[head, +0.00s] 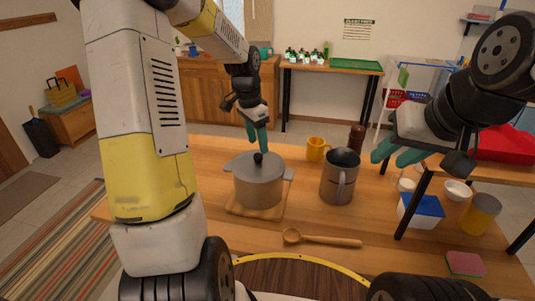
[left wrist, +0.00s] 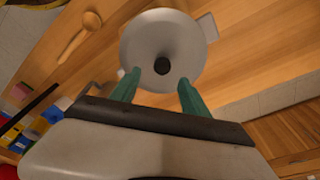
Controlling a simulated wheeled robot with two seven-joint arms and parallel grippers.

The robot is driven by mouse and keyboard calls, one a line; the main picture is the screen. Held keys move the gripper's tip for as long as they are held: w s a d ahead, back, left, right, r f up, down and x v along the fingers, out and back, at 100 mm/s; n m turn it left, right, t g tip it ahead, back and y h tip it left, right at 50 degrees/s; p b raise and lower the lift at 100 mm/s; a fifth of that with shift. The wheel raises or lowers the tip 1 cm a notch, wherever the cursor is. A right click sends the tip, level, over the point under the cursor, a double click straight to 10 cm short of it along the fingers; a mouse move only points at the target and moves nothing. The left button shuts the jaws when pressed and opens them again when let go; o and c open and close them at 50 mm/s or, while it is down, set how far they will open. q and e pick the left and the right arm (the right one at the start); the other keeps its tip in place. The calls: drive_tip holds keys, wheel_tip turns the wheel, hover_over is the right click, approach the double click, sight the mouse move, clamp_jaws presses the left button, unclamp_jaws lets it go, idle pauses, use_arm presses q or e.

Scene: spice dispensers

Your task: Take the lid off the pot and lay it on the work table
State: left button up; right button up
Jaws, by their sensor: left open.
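The grey pot (head: 259,190) stands on a wooden board (head: 240,211) on the work table (head: 320,222). Its grey lid (head: 245,165) is on it, with a black knob (head: 258,158) in the middle. My left gripper (head: 258,148) points down over the knob, its teal fingers apart. In the left wrist view the lid (left wrist: 150,45) and knob (left wrist: 161,66) show just beyond the open fingertips (left wrist: 160,82); nothing is between them. My right gripper (head: 395,154) hangs over the right of the table; whether its fingers are apart is unclear.
A wooden spoon (head: 322,240) lies in front. A blue-and-white container (head: 421,211), a yellow-grey canister (head: 481,213) and a pink-green sponge (head: 465,263) are at right. Bare table lies left of the pot.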

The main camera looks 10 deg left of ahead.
sight(258, 154)
use_arm(q)
wheel_tip(258, 154, down, 4)
drive_tip(key=shift+w+a+f, duration=0.1)
drive_tip(key=shift+w+f, duration=0.05)
drive_tip(key=shift+f, duration=0.1)
drive_tip(key=shift+c, duration=0.2)
clamp_jaws()
idle(1.2)
